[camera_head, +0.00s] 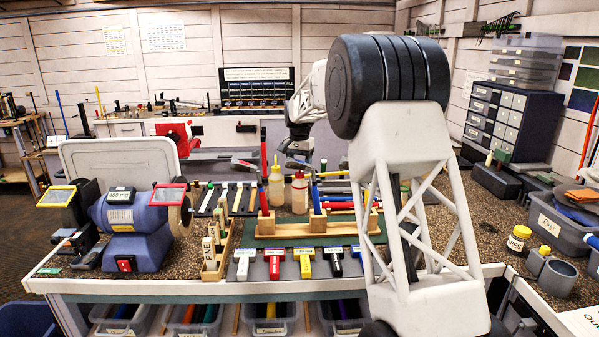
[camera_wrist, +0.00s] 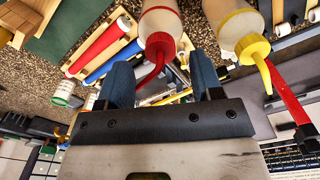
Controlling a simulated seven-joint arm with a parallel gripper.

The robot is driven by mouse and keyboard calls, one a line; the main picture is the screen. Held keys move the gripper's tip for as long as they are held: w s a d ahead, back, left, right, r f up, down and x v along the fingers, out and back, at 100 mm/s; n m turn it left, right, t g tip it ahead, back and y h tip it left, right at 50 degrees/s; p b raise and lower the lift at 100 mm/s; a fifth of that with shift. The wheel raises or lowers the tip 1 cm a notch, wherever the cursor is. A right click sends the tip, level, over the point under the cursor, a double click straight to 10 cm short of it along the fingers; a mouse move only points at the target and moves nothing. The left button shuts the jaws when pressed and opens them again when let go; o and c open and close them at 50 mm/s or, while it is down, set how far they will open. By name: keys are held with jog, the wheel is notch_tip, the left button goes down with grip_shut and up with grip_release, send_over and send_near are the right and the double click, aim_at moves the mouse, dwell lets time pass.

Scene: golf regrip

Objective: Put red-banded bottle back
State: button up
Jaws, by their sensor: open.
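The red-banded bottle (camera_head: 299,194) is pale with a red cap and stands upright on the bench in the head view. In the wrist view the bottle (camera_wrist: 160,18) shows at the top, its red nozzle pointing down the picture between my two blue fingers. My gripper (camera_wrist: 162,82) is open, with the fingers on either side of the nozzle tip in that view; no contact is visible. In the head view my gripper (camera_head: 298,160) is just behind and above the bottle. A similar bottle with a yellow cap (camera_head: 276,188) stands close to its left.
A wooden rack (camera_head: 300,229) on a green base, with red and blue grips, stands in front of the bottles. A grinder (camera_head: 132,225) is at left. Labelled coloured blocks (camera_head: 304,262) line the front edge. Tools lie behind the bottles, near my gripper.

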notch_tip(320, 180, up, 8)
dwell(0.5)
dwell(0.6)
jog(key=s+d+r+n, duration=0.1)
jog(key=s+d+r, duration=0.15)
jog(key=s, duration=0.95)
jog(key=s+d+r+n+t, duration=0.1)
jog(key=s+d+r, duration=0.15)
jog(key=s, duration=0.85)
jog(key=s+d+r+n, duration=0.15)
jog(key=s+d, duration=0.25)
jog(key=s, duration=0.8)
jog(key=s+d+f, duration=0.1)
jog(key=s+f, duration=0.3)
jog(key=s, duration=0.7)
jog(key=s+d+f+n+t, duration=0.1)
jog(key=s+f, duration=0.4)
jog(key=s, duration=0.7)
jog(key=s+d+f, duration=0.1)
jog(key=s+f, duration=0.4)
jog(key=s, duration=0.6)
jog(key=shift+s, duration=0.4)
jog(key=shift+d+n, duration=0.1)
jog(key=shift+n, duration=0.15)
